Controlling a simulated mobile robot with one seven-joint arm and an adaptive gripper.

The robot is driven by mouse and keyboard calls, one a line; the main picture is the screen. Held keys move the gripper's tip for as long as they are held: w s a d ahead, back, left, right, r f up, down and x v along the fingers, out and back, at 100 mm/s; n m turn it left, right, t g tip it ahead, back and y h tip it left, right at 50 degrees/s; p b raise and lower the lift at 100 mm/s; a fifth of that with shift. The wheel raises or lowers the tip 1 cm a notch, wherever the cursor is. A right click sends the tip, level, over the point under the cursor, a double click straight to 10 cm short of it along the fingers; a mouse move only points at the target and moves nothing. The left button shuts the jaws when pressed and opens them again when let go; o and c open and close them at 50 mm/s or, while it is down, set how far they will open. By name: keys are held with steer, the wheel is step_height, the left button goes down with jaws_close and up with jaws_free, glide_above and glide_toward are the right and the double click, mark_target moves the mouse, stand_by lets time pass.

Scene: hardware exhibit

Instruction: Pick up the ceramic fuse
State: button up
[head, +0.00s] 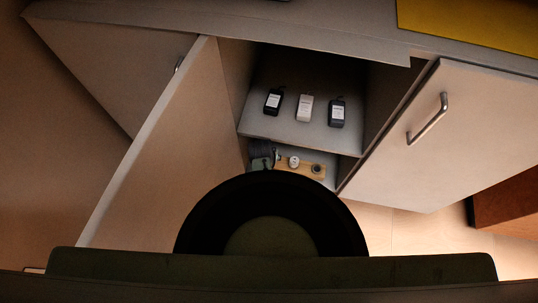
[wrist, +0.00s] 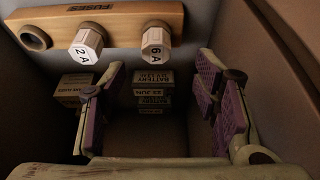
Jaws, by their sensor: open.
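A wooden board (wrist: 120,14) marked FUSES spans the top of the wrist view. Two white ceramic fuses stick out of it, one marked 2 A (wrist: 86,42) and one marked 6 A (wrist: 155,42). An empty round socket (wrist: 34,38) is at its left end. My gripper (wrist: 160,78) is open and empty, its purple-padded fingers spread below the board in the picture. The 6 A fuse lies between the fingers' lines, apart from both; the 2 A fuse is above the left finger. In the head view, the board (head: 310,174) shows partly, beside my gripper (head: 263,155).
Labelled boxes (wrist: 153,77) lie below the board in the wrist view. Cabinet walls rise close on both sides. The left door (head: 150,140) and right door (head: 450,130) flank the opening.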

steer(key=x, duration=0.8)
steer(key=shift+d+b, duration=0.3)
steer(key=shift+c, duration=0.5)
steer(key=c, duration=1.1)
